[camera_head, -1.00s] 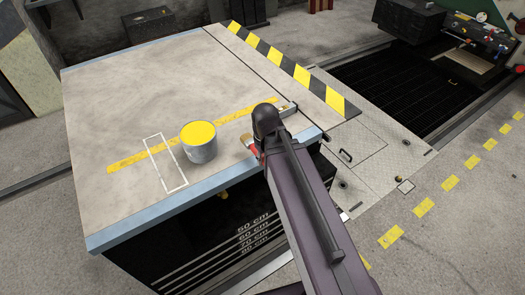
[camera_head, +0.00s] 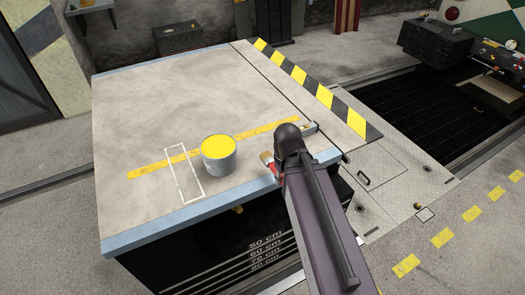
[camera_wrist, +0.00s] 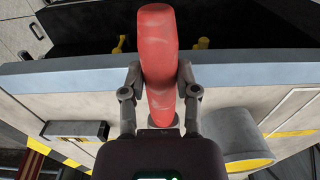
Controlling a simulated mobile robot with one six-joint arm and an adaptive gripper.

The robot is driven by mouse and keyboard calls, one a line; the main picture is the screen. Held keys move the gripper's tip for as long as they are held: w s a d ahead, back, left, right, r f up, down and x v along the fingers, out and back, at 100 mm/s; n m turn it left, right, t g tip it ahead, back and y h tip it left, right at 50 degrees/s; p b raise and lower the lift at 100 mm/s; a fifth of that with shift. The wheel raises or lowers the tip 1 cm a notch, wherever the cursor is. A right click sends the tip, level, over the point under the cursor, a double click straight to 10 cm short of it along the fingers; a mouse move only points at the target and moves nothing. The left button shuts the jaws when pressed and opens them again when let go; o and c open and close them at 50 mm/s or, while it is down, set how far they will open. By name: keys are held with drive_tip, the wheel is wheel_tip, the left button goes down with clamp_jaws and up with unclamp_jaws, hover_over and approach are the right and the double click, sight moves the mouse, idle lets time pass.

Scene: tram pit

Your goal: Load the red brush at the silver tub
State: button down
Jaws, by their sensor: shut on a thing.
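The silver tub (camera_head: 219,163), filled with yellow paint, stands upright on the workbench near its front edge. In the wrist view the tub (camera_wrist: 235,132) is at lower right. The red brush (camera_head: 272,171) shows left of my arm in the head view, with pale bristles. It is right of the tub and apart from it, by the bench's front edge. My gripper (camera_wrist: 160,72) is shut on the red handle (camera_wrist: 157,40) of the brush, seen in the wrist view. The bristle end is hidden there. My arm hides most of the gripper in the head view.
The workbench (camera_head: 150,105) has a yellow stripe (camera_head: 155,170) and a white outlined rectangle (camera_head: 185,173) left of the tub. A small grey bracket (camera_head: 311,128) sits right of my arm. A black-and-yellow edge (camera_head: 310,85) borders the pit (camera_head: 425,95). The bench's back left is clear.

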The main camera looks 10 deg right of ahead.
drive_tip(key=shift+r+p, duration=1.75)
drive_tip(key=shift+r, duration=0.2)
drive_tip(key=shift+d, duration=0.1)
